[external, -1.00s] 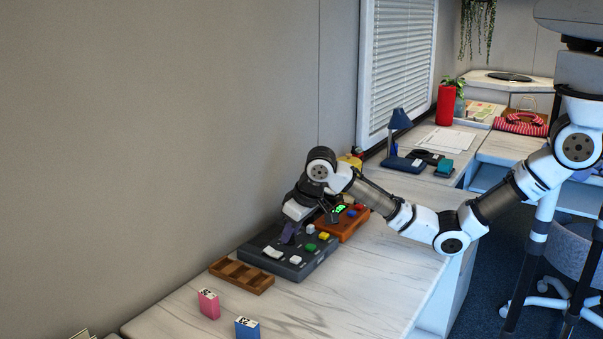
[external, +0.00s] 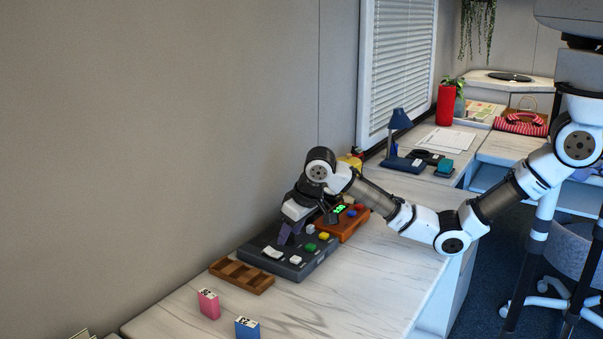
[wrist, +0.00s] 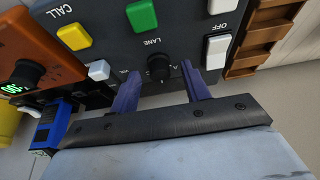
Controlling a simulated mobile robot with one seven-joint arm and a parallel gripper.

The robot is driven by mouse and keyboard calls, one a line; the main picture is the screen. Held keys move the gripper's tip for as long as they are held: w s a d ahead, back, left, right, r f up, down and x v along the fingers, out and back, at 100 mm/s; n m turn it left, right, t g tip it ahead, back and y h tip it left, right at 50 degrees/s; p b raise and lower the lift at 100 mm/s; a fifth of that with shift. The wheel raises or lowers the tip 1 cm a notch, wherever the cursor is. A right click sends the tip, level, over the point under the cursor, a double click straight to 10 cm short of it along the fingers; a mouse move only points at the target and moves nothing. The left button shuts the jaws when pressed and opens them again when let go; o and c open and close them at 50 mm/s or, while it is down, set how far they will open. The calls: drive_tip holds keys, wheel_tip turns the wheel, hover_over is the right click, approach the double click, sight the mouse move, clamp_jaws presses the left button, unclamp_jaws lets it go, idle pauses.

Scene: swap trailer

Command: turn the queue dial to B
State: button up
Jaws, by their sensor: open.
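The dark console (external: 262,250) lies on the counter by the wall. In the wrist view it carries a round black dial (wrist: 160,67) close to the lettering LANE, with small partly hidden letters around it. An A seems to show on its right. Whether this is the queue dial, and where its pointer stands, I cannot tell. My gripper (wrist: 160,76) is open, its two purple fingers on either side of the dial, apart from it as far as I can see. In the external view my gripper (external: 286,233) is over the console's wall side, and the arm hides the dial.
A brown box (external: 350,228) with a green display and another black knob (wrist: 24,73) adjoins the console. The console also has a green button (wrist: 141,15), a yellow CALL button (wrist: 74,36) and white switches. A wooden tray (external: 241,276) lies beside it.

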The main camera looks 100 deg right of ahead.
drive_tip(key=shift+r, duration=0.1)
drive_tip(key=p+v, duration=0.3)
drive_tip(key=v, duration=1)
drive_tip(key=shift+r+p, duration=0.3)
drive_tip(key=shift+p, duration=0.1)
drive_tip(key=shift+s+a, duration=0.1)
drive_tip(key=shift+a, duration=0.05)
